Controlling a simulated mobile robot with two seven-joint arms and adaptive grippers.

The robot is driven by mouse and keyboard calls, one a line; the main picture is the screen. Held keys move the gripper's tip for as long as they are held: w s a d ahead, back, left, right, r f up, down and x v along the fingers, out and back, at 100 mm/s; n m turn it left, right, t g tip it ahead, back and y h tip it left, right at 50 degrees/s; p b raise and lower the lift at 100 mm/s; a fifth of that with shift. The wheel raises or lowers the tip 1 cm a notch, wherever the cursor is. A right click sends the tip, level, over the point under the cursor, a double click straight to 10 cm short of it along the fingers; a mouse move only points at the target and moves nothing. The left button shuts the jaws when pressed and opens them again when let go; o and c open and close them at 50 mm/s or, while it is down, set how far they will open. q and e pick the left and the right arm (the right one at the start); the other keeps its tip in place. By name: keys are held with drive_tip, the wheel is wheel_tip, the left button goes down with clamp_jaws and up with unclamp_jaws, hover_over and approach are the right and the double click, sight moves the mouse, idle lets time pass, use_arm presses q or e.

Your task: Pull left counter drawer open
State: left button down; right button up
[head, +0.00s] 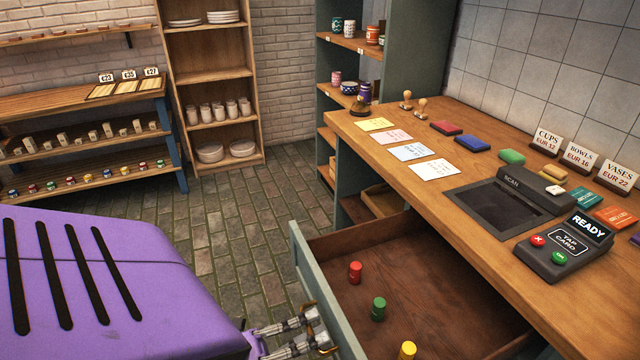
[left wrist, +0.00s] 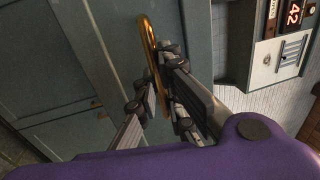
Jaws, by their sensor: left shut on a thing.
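The counter drawer (head: 420,275) stands open below the wooden counter, with its inside showing in the head view. A red, a green and a yellow small cylinder lie or stand in it. Its grey-green front (head: 318,285) faces my left gripper (head: 318,330). In the left wrist view the gripper (left wrist: 160,95) is shut on the brass drawer handle (left wrist: 150,45), with its fingers on both sides of the bar. The handle is partly hidden by the fingers. My right gripper is not in view.
The counter top (head: 460,210) carries a card terminal (head: 565,245), a scan panel (head: 500,200), paper notes and coloured blocks. A shelf (head: 210,80) and a wooden rack (head: 85,130) stand at the back left. The brick floor (head: 240,230) between is clear.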

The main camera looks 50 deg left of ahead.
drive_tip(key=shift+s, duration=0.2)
use_arm(q)
drive_tip(key=c, duration=2.2)
unclamp_jaws()
drive_tip(key=shift+o, duration=0.4)
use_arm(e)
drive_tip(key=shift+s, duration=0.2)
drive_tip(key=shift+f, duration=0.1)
use_arm(q)
drive_tip(key=shift+s+a+f, duration=0.1)
drive_tip(key=shift+s+a, duration=0.05)
drive_tip(key=shift+s, duration=0.1)
drive_tip(key=v, duration=1.1)
drive_tip(key=shift+s, duration=0.15)
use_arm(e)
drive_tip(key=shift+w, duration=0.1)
use_arm(q)
drive_tip(key=shift+a+f, duration=0.1)
